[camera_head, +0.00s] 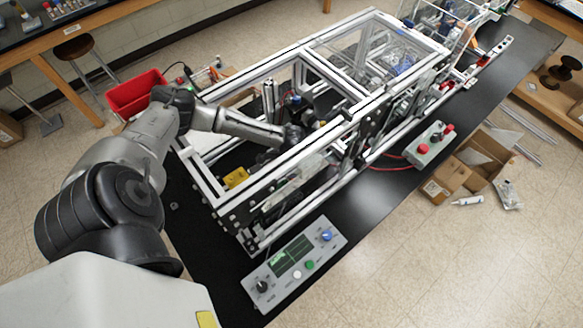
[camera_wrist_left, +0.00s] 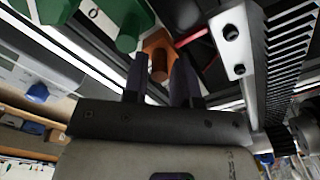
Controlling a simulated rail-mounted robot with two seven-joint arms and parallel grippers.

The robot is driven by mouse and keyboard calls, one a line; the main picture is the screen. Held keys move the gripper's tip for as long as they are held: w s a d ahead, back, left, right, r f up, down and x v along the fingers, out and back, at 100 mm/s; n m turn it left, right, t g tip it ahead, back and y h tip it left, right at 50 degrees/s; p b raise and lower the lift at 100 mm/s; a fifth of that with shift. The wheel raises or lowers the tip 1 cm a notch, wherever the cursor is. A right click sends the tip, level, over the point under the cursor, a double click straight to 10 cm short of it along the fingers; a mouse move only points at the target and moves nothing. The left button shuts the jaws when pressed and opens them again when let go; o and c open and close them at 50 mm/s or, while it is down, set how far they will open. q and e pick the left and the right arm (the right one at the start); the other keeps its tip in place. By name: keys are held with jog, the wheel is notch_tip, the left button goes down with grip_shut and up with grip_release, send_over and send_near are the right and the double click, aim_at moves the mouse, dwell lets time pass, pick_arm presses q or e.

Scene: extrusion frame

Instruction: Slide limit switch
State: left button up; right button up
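My left arm reaches into the aluminium extrusion frame (camera_head: 322,157) in the head view. My left gripper (camera_head: 308,132) is inside it, and the frame's bars and parts make its fingertips hard to see. In the left wrist view the two dark fingers of my left gripper (camera_wrist_left: 160,80) stand apart. An orange-brown block (camera_wrist_left: 158,44) with a dark round part shows between and just beyond the fingertips. I cannot tell whether the fingers touch it, or whether it is the limit switch. No limit switch can be made out for certain. My right gripper is not in view.
In the wrist view a toothed rack (camera_wrist_left: 289,65) and a light bracket (camera_wrist_left: 236,45) are close right of the fingers; green parts (camera_wrist_left: 125,18) are at upper left. The head view shows a control panel (camera_head: 294,262), a red bin (camera_head: 136,94) and a button box (camera_head: 430,144).

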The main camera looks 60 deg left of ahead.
pick_arm(q)
jog(key=shift+r, duration=0.1)
notch_tip(320, 180, up, 6)
jog(key=shift+r, duration=0.1)
jog(key=shift+r+b, duration=0.3)
jog(key=shift+r, duration=0.25)
jog(key=shift+r, duration=0.1)
dwell(0.5)
